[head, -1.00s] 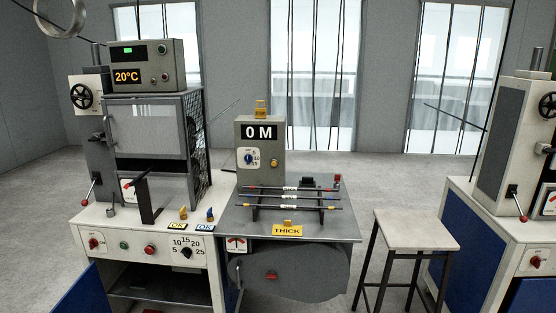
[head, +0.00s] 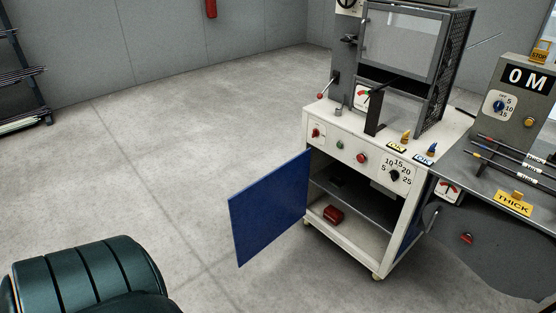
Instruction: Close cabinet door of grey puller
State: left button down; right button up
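The white cabinet (head: 312,170) under the grey machine stands right of centre in the head view. Its blue door (head: 270,208) is swung wide open to the left, showing a grey shelf (head: 352,200) and a red object (head: 333,214) on the cabinet floor. The machine above has a grey frame with a clear guard (head: 400,40). Neither of my grippers shows in this view.
A grey table with rods and a yellow THICK sign (head: 513,203) adjoins the cabinet on the right. The floor left of the door (head: 150,170) is clear. A rack (head: 22,75) stands far left.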

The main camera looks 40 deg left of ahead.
aim_at(261, 212)
jog(key=j+z, duration=0.1)
jog(key=j, duration=1.15)
jog(key=j+z, duration=0.15)
jog(key=j, duration=0.5)
jog(key=k+j, duration=0.1)
jog(key=j, duration=0.55)
jog(key=j+z, duration=0.15)
jog(key=j, duration=0.5)
jog(key=k+j, duration=0.1)
jog(key=j, duration=0.5)
jog(key=k+j+z, duration=0.15)
jog(key=j, duration=0.5)
jog(key=j+z, duration=0.1)
jog(key=j, duration=0.5)
jog(key=k, duration=0.1)
